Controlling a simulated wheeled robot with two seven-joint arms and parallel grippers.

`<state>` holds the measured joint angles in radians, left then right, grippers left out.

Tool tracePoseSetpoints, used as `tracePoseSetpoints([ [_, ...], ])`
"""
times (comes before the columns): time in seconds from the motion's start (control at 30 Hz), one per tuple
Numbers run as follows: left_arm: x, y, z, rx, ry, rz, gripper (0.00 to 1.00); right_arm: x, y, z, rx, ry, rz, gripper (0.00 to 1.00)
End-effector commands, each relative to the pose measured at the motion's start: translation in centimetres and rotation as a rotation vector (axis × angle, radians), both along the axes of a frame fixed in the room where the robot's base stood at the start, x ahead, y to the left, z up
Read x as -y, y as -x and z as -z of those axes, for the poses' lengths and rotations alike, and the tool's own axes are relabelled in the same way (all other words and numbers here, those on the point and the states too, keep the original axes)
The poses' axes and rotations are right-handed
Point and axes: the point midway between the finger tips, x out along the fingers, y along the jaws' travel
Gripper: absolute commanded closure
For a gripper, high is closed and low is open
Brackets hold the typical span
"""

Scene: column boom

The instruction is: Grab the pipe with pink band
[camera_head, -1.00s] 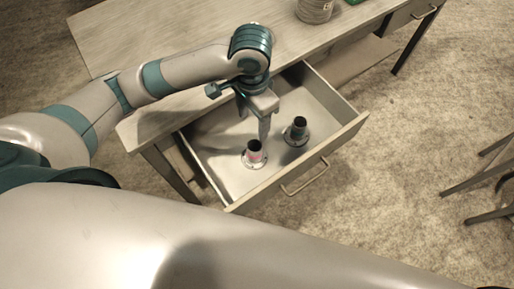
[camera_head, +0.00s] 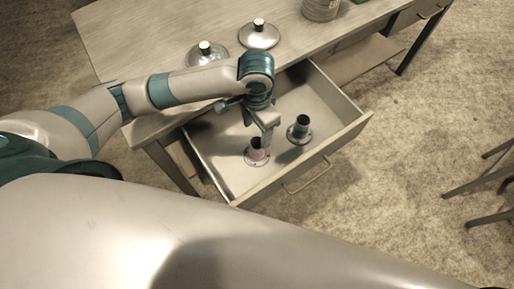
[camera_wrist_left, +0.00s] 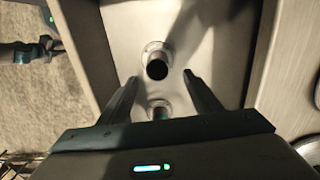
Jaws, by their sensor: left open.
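The pipe with pink band (camera_head: 257,153) stands upright on a round flange at the near left of the open drawer (camera_head: 225,175). A second, dark-topped pipe (camera_head: 301,130) stands on its flange to its right. My left gripper (camera_head: 267,146) is open and points down into the drawer, right by the pink-banded pipe. In the left wrist view its fingers (camera_wrist_left: 161,78) are spread. What seems to be my right gripper (camera_wrist_left: 50,45) shows small at left.
The wooden table (camera_head: 150,45) holds two round lids with knobs (camera_head: 259,36) and a jar (camera_head: 320,9). The drawer's side walls and front (camera_head: 320,160) surround the pipes. Stool legs (camera_head: 485,195) stand at the right. The floor before the drawer is clear.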

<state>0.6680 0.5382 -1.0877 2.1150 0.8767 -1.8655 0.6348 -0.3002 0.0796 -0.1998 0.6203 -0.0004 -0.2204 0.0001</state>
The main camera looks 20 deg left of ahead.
Motion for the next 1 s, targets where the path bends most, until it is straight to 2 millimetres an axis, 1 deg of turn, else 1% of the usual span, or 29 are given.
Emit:
tracePoseSetpoints([
  [0.1,-0.1,0.1,2.2,-0.004,-0.003,-0.001,0.42,-0.1,0.0,-0.4,0.0,-0.001,0.0,0.69],
  [0.2,-0.1,0.1,3.8,-0.002,-0.002,0.0,0.42,-0.1,0.0,-0.5,0.0,-0.001,0.001,0.69],
  [0.33,0.0,0.1,5.2,-0.002,-0.001,0.0,0.42,-0.1,0.0,-0.7,0.0,-0.001,0.001,0.69],
  [0.5,0.0,0.0,5.8,0.0,0.0,0.001,0.42,-0.1,0.0,-0.7,0.0,-0.001,0.001,0.69],
  [0.83,0.0,0.1,6.0,0.0,0.0,0.001,0.42,-0.1,0.0,-0.8,0.001,-0.001,0.001,0.69],
  [1.0,0.1,0.3,7.2,-0.002,-0.001,0.001,0.42,-0.1,0.0,-1.4,0.001,-0.001,0.0,0.69],
])
